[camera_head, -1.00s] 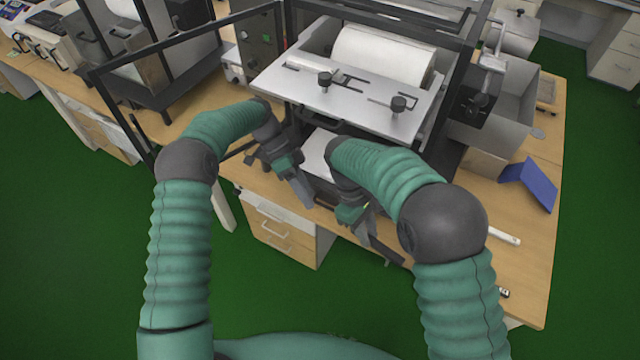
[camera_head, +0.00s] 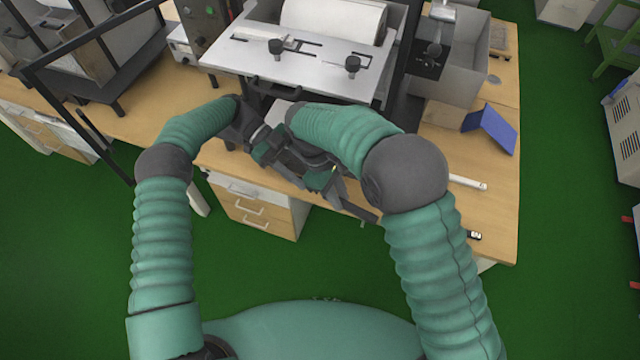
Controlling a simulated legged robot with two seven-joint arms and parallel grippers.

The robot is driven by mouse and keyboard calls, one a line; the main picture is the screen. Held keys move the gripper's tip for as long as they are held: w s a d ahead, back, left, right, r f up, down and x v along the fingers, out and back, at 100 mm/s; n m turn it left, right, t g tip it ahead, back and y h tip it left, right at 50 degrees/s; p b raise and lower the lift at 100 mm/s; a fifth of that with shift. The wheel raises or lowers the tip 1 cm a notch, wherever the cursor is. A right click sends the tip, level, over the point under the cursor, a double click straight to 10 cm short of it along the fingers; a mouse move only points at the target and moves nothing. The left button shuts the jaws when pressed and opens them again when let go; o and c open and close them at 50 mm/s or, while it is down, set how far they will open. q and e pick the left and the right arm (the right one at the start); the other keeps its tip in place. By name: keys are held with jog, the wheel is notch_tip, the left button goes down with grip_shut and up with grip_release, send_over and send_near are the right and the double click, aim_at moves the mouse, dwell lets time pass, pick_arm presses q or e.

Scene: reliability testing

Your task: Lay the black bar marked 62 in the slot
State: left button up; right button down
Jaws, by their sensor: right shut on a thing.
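My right gripper (camera_head: 350,202) is over the front edge of the table, shut on a dark, narrow thing that looks like a black bar. No number can be read on it. My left gripper (camera_head: 291,178) is just left of it, close to it and partly overlapped; its jaws are too dark to read. A small black piece with a white mark (camera_head: 474,235) lies on the table right of my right arm, partly hidden by it; its mark is unreadable. Behind the grippers, a machine's metal plate (camera_head: 315,70) has dark slots and black knobs. I cannot tell which slot is the task's.
A white bar (camera_head: 468,183) and a blue folded piece (camera_head: 491,129) lie on the wooden table (camera_head: 478,205) at right. A grey open box (camera_head: 465,60) stands behind them. A black frame post (camera_head: 400,60) rises beside the plate. Drawers (camera_head: 250,208) are under the table.

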pick_arm(q)
jog(key=x, duration=0.6)
pick_arm(e)
jog(key=shift+d, duration=0.15)
pick_arm(q)
grip_shut()
pick_arm(e)
jog(key=c, duration=1.2)
grip_release()
jog(key=shift+c, duration=0.2)
